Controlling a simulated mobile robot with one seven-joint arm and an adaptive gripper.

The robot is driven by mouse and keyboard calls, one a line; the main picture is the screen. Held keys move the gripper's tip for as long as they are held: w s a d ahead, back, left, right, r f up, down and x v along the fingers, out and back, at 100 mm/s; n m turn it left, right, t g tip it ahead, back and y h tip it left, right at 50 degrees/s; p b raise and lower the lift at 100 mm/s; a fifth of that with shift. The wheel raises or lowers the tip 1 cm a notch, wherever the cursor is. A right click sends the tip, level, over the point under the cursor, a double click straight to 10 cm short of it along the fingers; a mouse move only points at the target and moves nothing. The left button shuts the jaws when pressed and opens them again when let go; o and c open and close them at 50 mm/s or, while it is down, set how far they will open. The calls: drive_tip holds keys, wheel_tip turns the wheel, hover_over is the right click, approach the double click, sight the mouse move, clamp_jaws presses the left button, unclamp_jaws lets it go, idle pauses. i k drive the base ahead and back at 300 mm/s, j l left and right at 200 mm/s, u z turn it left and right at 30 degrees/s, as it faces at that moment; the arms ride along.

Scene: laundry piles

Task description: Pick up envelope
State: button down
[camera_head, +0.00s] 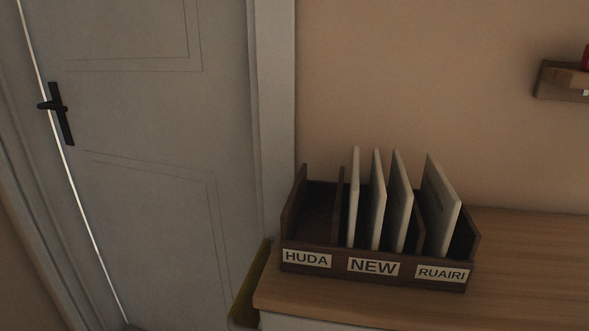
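Several white envelopes stand upright in a dark wooden sorter (340,267) on top of a wooden cabinet. The sorter has three labelled compartments: HUDA at left, NEW in the middle and RUAIRI at right. Three envelopes stand in the NEW compartment: a left one (353,200), a middle one (377,200) and a right one (400,200). One wider envelope (440,208) leans in the RUAIRI compartment. The HUDA compartment looks empty. My gripper is not in view.
The wooden cabinet top (535,265) is clear to the right of the sorter. A grey door (140,130) with a black handle (61,112) is at left. A small wall shelf (560,82) is at upper right. A yellowish object (248,285) is beside the cabinet's left edge.

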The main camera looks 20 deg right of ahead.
sight(353, 199)
drive_tip(key=i+j, duration=0.4)
drive_tip(key=j, duration=0.15)
drive_tip(key=i+j, duration=0.35)
drive_tip(key=j, duration=0.15)
drive_tip(key=i+j+z, duration=0.3)
drive_tip(key=j, duration=0.3)
drive_tip(key=i+j+z, duration=0.2)
drive_tip(key=j, duration=0.15)
drive_tip(key=z, duration=2)
drive_tip(key=k+j+z, duration=0.9)
drive_tip(key=i+j, duration=0.8)
drive_tip(key=i, duration=0.05)
